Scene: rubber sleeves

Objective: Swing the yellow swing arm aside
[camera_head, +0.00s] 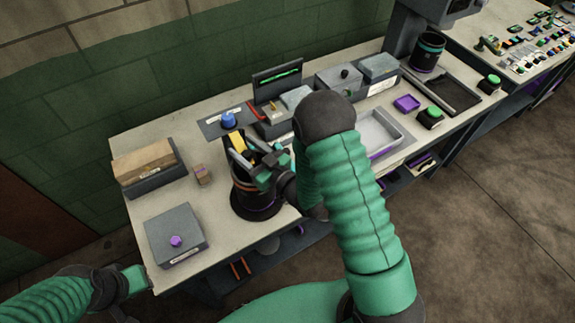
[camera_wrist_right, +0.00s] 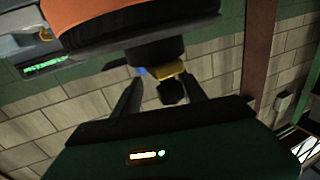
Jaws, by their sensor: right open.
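The yellow swing arm (camera_head: 237,143) shows as a small yellow strip at the top of a dark round fixture (camera_head: 246,200) with an orange band. My right gripper (camera_head: 254,157) is over this fixture, beside the yellow arm, and partly hides it. In the right wrist view, the fingers of my right gripper (camera_wrist_right: 161,92) are apart, with the yellow arm (camera_wrist_right: 170,72) showing beyond and between them. I cannot tell whether a finger touches it. The fixture's orange band (camera_wrist_right: 130,18) fills the top there. My left gripper (camera_head: 132,284) is at the bottom left, off the bench; its fingers are unclear.
A blue knob (camera_head: 228,120) on a grey plate stands behind the fixture. A wooden block (camera_head: 143,165) and a grey box with a purple knob (camera_head: 175,241) stand to the left. A grey tray (camera_head: 378,132) and purple dish (camera_head: 406,103) lie to the right.

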